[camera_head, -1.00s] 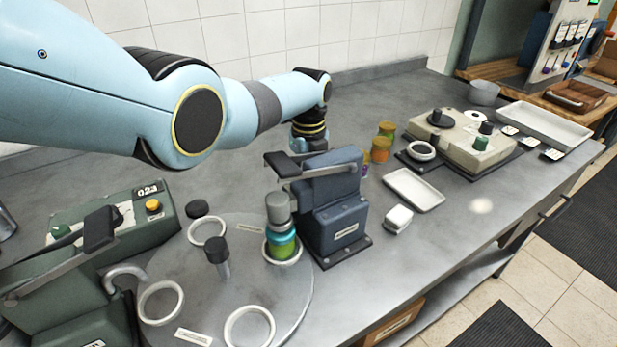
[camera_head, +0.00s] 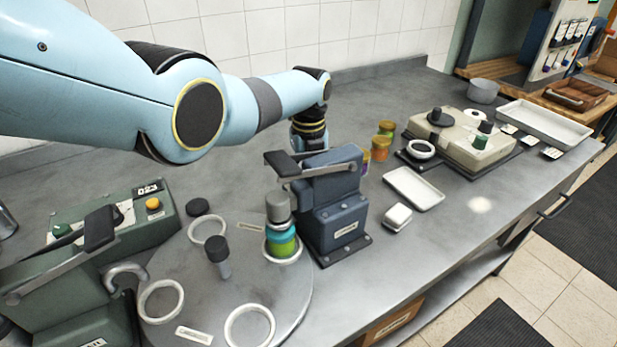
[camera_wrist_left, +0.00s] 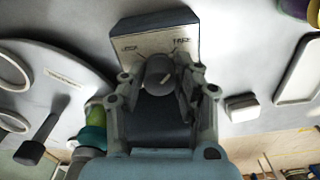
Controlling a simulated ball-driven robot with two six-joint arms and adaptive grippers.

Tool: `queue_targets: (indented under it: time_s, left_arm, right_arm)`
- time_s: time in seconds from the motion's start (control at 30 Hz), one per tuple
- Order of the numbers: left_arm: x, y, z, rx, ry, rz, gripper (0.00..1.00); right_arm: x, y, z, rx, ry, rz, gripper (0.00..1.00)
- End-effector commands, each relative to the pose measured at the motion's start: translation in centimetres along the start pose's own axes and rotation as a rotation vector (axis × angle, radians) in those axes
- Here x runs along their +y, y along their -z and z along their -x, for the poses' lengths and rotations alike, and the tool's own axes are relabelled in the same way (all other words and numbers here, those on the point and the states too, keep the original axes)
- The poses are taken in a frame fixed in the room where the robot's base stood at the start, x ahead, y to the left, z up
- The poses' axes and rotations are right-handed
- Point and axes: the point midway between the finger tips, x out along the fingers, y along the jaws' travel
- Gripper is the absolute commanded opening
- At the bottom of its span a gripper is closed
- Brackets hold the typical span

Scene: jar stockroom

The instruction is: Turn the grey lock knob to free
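The grey lock knob (camera_wrist_left: 158,75) sits on a pale plate (camera_wrist_left: 158,42) marked LOCK at left and FREE at right, on the blue press-like unit (camera_head: 335,205). A light mark on the knob points up and right, toward FREE. My left gripper (camera_wrist_left: 160,80) has a finger on each side of the knob, close against it. In the head view the left arm reaches behind the blue unit, which hides the fingertips and knob. My right gripper is not in view.
A round turntable (camera_head: 180,265) with white rings stands in front, with a green-and-teal jar (camera_head: 282,240) beside the blue unit. A green machine (camera_head: 110,225) is at left. Small jars (camera_head: 380,148), a white tray (camera_head: 413,188) and a beige machine (camera_head: 465,145) lie right.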

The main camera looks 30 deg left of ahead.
Motion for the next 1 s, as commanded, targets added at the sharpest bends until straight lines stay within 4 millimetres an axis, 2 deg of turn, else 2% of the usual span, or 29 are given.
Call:
queue_targets:
  time_s: [0.33, 0.47, 0.6, 0.8, 1.0]
  left_arm:
    - [0.0, 0.0, 0.1, -0.001, 0.001, 0.001, 0.4]
    - [-0.1, -0.1, 0.8, -0.002, 0.001, 0.001, 0.4]
    - [0.0, 0.0, 2.7, -0.003, 0.003, 0.001, 0.4]
    - [-0.1, -0.1, 7.4, -0.005, 0.004, 0.001, 0.4]
    - [-0.1, -0.1, 10.8, -0.002, 0.002, 0.0, 0.4]
  right_arm:
    - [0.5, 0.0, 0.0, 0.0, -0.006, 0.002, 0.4]
    - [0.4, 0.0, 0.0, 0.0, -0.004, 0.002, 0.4]
    - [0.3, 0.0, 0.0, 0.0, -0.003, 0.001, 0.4]
    - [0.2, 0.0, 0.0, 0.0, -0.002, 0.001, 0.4]
    - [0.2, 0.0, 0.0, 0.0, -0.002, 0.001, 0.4]
